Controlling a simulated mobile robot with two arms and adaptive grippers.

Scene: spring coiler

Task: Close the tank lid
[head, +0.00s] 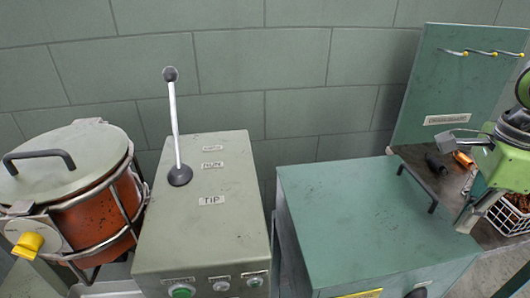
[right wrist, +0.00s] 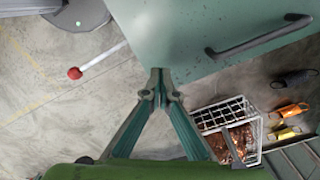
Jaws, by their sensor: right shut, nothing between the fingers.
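A green box-shaped cabinet has a flat green top (head: 360,205) with a dark bar handle (head: 417,187) near its right edge; the top lies level. The handle also shows in the right wrist view (right wrist: 262,35). At the left, an orange-brown round vessel (head: 105,215) carries a round grey-green lid (head: 100,160) with a dark handle (head: 38,157). I cannot tell which is the tank meant. My right gripper (head: 466,222) is shut and empty near the cabinet's right edge; its fingertips meet in the right wrist view (right wrist: 161,82). My left gripper is out of view.
A grey control box (head: 235,170) with a lever (head: 175,115) stands between vessel and cabinet. A green hook board (head: 440,85) rises at the back right. A wire basket (right wrist: 228,125) and several tools (right wrist: 288,110) lie beside the cabinet.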

